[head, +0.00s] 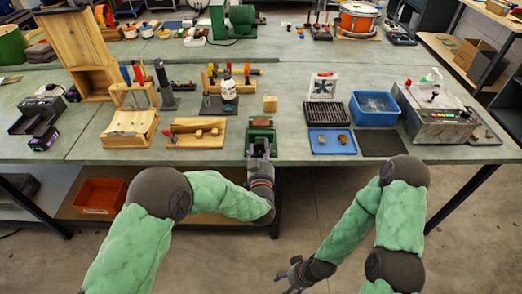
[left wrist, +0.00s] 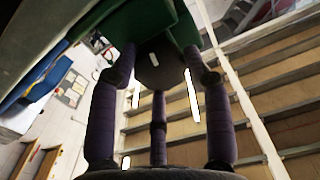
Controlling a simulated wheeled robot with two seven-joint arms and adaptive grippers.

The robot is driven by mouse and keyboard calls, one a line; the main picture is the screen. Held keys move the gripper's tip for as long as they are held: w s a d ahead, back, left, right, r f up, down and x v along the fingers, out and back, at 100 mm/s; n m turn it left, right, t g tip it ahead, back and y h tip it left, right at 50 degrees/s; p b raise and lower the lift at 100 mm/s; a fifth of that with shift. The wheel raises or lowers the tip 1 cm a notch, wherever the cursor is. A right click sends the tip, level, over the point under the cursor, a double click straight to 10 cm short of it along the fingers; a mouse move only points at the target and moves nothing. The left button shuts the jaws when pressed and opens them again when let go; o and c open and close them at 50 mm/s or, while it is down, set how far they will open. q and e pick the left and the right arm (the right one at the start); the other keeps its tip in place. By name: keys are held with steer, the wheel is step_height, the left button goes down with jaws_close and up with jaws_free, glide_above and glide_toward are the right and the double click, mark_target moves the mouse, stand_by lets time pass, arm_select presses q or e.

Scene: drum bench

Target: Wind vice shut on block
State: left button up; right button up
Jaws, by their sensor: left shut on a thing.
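The green vice (head: 260,134) stands at the bench's front edge in the head view. Something brownish shows between its jaws, too small to make out. A pale wooden block (head: 270,103) sits on the bench just behind the vice. My left gripper (head: 258,153) is at the vice's front, shut on its handle. In the left wrist view, the purple fingers close around the dark handle hub (left wrist: 160,68), below the green vice body (left wrist: 125,22). My right gripper (head: 290,274) hangs low in front of the bench, open and empty, away from the vice.
Left of the vice is a wooden board (head: 197,143) with small pieces. To the right are a blue tray (head: 320,148), a black rack (head: 328,113) and a blue bin (head: 373,119). The bench top right beside the vice is clear.

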arm_select(q)
steer(key=m, duration=0.1)
steer(key=m+p, duration=0.1)
steer(key=shift+w+r+m, duration=0.1)
steer(key=shift+r+m, duration=0.2)
steer(key=shift+m, duration=0.1)
steer(key=o, duration=1.2)
steer(key=shift+c, duration=0.2)
steer(key=shift+f, duration=0.1)
steer(key=shift+s, duration=0.25)
steer(key=s, duration=1.1)
steer(key=shift+s, duration=0.3)
